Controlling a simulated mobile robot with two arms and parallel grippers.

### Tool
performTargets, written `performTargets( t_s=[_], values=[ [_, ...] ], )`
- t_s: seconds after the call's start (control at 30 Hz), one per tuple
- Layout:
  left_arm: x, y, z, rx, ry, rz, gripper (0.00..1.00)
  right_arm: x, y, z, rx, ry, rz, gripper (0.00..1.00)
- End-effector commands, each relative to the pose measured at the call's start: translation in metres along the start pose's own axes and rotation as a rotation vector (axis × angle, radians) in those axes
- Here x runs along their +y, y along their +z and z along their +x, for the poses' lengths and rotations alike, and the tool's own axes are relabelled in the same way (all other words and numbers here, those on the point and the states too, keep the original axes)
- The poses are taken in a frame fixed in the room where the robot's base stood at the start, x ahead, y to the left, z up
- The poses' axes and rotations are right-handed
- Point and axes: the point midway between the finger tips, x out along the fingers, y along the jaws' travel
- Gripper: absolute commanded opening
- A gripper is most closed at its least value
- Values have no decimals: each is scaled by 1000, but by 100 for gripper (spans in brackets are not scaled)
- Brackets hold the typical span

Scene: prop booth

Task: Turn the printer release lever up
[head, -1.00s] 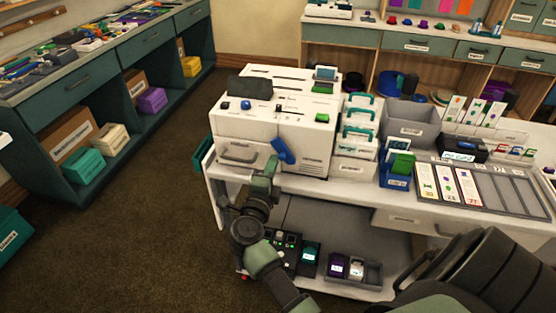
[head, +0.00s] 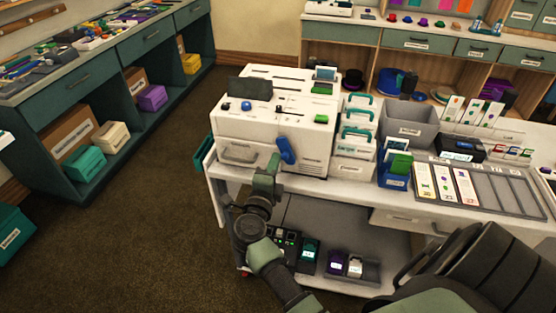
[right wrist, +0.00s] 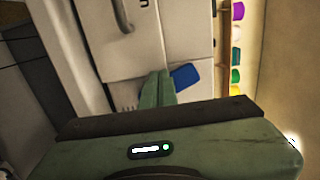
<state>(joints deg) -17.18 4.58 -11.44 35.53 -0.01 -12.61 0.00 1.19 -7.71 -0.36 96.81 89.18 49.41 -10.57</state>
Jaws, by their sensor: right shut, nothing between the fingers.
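The white printer (head: 270,130) stands on the left end of a white cart. Its blue release lever (head: 287,151) is on the front face, right of the middle, and slants steeply. My right gripper (head: 274,163) is shut and empty in front of the printer, close to the lever's left side. In the right wrist view the shut fingers (right wrist: 157,88) are beside the blue lever (right wrist: 186,76); I cannot tell whether they touch it. My left gripper is not in view.
White trays with teal handles (head: 356,130) stand right of the printer. A grey bin (head: 410,128) and a card tray (head: 490,190) are farther right. The cart's lower shelf (head: 325,225) holds small boxes. Open carpet (head: 130,230) lies to the left.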

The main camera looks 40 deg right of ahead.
Motion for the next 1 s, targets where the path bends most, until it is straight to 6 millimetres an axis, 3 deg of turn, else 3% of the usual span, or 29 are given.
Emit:
performTargets(
  t_s=[0.23,0.63,1.0],
  values=[
    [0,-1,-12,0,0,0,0,-8,-4,0,0,0,-1,0],
    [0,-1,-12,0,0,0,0,-7,-5,-1,0,0,0,0],
    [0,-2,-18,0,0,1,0,-7,-5,-28,-1,2,0,0]
  ],
)
